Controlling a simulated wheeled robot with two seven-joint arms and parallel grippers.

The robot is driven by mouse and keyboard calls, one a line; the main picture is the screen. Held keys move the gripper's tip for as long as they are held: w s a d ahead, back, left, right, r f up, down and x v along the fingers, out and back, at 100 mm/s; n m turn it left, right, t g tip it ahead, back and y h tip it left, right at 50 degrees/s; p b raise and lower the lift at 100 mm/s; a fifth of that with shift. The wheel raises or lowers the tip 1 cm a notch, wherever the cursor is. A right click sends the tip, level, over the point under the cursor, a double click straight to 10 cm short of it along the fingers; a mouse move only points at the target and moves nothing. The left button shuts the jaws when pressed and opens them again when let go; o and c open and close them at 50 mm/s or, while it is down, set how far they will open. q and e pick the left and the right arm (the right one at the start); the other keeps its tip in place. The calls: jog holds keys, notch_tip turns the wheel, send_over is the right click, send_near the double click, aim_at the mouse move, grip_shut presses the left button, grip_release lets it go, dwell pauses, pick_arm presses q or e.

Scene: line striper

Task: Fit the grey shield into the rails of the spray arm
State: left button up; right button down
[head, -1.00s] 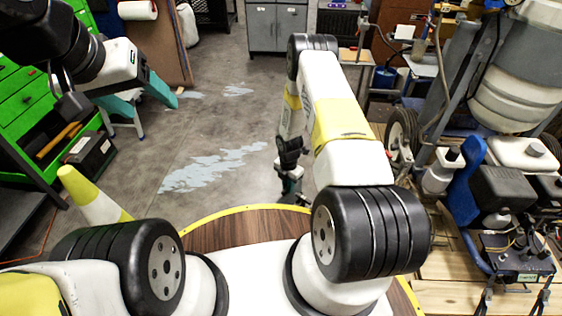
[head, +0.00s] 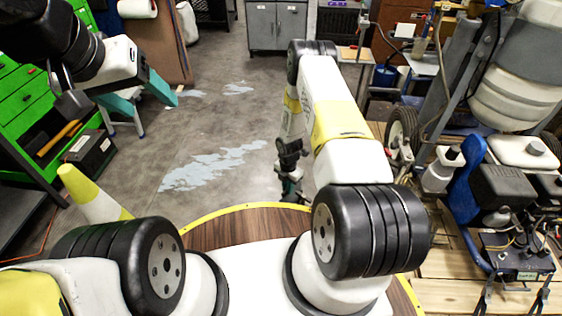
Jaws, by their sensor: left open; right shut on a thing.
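My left gripper (head: 158,118) is at the upper left, its teal fingers spread apart and empty above the grey floor. My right gripper (head: 291,186) hangs low near the middle, just beyond the brown round top and partly hidden by my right arm. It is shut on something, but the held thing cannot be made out. The grey shield cannot be picked out in this view. The line striper (head: 505,187) stands at the right, with a black engine, blue frame and white tanks. I cannot tell which part is its spray arm, or see its rails.
A green drawer cabinet (head: 22,98) and a yellow-and-white cone (head: 88,196) stand at the left. A grey cabinet (head: 277,26) is at the back. Wooden boards (head: 450,297) lie under the striper. The floor in the middle is clear, with pale paint patches.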

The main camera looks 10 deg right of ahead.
jog(key=shift+f, duration=1.2)
dwell(0.3)
jog(key=c, duration=1.3)
grip_release()
jog(key=shift+o, duration=1.4)
jog(key=shift+r, duration=3.5)
